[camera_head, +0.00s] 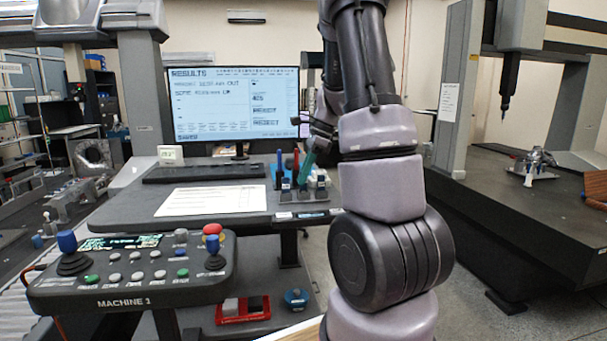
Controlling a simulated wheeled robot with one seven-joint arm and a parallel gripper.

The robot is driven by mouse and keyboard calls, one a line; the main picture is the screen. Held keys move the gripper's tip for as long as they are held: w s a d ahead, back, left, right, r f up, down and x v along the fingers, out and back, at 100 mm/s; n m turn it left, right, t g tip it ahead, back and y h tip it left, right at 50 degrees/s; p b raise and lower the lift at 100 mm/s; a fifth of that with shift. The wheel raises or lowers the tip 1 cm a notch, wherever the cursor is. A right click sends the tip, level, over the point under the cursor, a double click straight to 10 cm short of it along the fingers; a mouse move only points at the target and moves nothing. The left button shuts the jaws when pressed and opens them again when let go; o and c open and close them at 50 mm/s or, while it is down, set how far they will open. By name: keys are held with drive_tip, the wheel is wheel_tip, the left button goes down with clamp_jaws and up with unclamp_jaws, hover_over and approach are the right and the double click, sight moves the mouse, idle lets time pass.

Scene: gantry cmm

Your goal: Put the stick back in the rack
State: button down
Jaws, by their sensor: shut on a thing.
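The rack (300,196) is a dark low holder at the right end of the desk, below the monitor. A blue stick (279,170) stands upright in its left part, with a red one (296,163) beside it. A teal stick (306,170) leans over the middle of the rack, its top at my gripper (313,148). My gripper is small and dark here, partly hidden behind my arm, and appears closed on the teal stick. I cannot tell whether the stick's lower end is inside a slot or in front of it.
The monitor (237,103), keyboard (205,172) and white sheet (211,200) are left of the rack. A control panel (130,268) with joysticks stands in front. White items (322,178) sit at the rack's right. My arm blocks the view right of it.

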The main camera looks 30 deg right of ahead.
drive_tip(key=shift+f, duration=0.7)
drive_tip(key=c, duration=0.8)
unclamp_jaws()
drive_tip(key=shift+c, duration=0.2)
drive_tip(key=v, duration=1)
drive_tip(key=shift+d+r, duration=0.15)
drive_tip(key=shift+r, duration=0.2)
